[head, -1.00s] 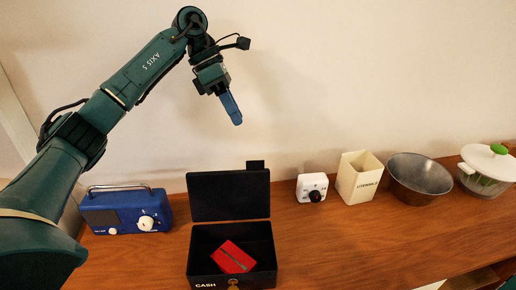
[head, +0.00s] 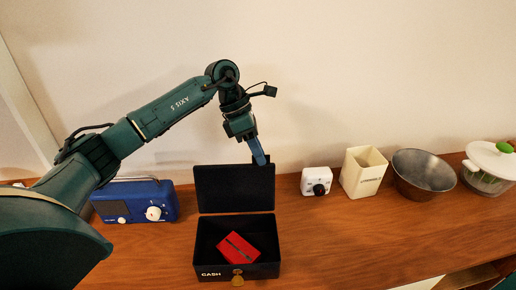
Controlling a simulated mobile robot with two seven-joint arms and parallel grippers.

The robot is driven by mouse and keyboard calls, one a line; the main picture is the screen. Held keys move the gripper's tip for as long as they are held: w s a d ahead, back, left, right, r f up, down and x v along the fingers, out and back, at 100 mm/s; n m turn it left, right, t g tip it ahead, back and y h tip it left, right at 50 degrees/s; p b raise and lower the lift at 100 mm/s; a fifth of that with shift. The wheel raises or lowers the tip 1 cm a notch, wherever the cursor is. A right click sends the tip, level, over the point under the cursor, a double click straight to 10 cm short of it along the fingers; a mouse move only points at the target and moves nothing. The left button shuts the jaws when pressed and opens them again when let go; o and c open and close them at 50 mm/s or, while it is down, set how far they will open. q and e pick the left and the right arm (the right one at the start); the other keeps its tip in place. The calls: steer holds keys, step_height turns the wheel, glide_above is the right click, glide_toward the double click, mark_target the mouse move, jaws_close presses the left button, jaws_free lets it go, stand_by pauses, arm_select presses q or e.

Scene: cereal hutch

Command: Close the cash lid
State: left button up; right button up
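The black cash box (head: 212,274) stands on the wooden counter with its lid (head: 234,188) raised upright at the back. A red item (head: 246,247) lies inside the box, and a brass-coloured key or lock piece (head: 237,279) shows at the front. My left gripper (head: 261,160) points down at the top right edge of the lid, its blue fingertips overlapping the lid's upper corner in the picture. I cannot tell whether they touch it. The fingers look close together, seen from the side. My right gripper is not in view.
On the counter (head: 340,245), a blue radio (head: 134,202) stands left of the box, behind my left arm. To the right are a white timer (head: 316,181), a cream utensils holder (head: 363,172), a metal bowl (head: 423,174) and a white-lidded spinner (head: 490,164).

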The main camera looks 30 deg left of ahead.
arm_select(q)
steer(key=shift+f, duration=0.1)
steer(key=shift+c, duration=0.6)
jaws_close()
stand_by(0.8)
